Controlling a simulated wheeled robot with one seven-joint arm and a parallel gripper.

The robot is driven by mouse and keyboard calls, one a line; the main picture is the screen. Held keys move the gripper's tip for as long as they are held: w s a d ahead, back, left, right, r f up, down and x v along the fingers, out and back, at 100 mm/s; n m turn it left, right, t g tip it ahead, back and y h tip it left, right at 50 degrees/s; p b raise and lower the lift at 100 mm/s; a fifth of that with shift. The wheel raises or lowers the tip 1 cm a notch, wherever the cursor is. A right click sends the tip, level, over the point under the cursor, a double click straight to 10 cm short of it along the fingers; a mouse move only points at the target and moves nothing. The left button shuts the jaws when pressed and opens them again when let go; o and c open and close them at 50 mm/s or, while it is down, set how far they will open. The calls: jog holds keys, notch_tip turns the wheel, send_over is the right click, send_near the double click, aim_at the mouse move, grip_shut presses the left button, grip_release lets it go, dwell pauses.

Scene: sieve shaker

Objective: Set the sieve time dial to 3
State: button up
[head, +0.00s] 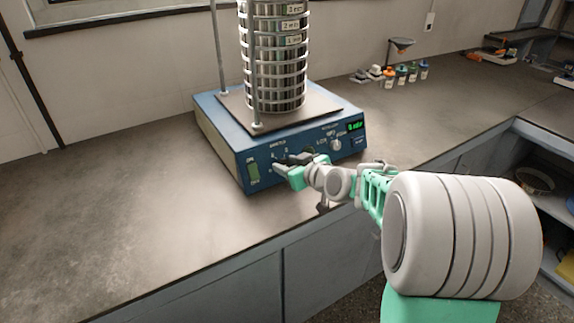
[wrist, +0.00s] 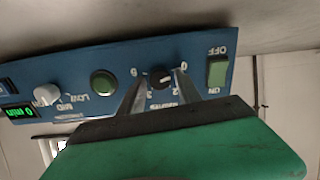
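The sieve shaker (head: 225,130) is a blue box on the bench with a tall sieve stack (head: 275,60) on top. Its time dial (wrist: 161,78) is a small black knob, seen upside down in the wrist view, with numbers around it. My gripper (wrist: 160,76) is at the front panel, with one finger on each side of the dial. Small gaps show between the fingers and the knob, so it looks open around it. The dial's pointer is too small to read. In the head view my gripper (head: 284,166) covers the dial. The green display (wrist: 17,112) reads 0 min.
The green power switch (wrist: 217,72) is beside the dial, and a round green button (wrist: 103,83) and a white knob (wrist: 47,95) are on the other side. Small bottles (head: 405,73) stand at the back right. The bench left of the shaker is clear.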

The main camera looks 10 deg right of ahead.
grip_shut()
jog(key=shift+a, duration=0.1)
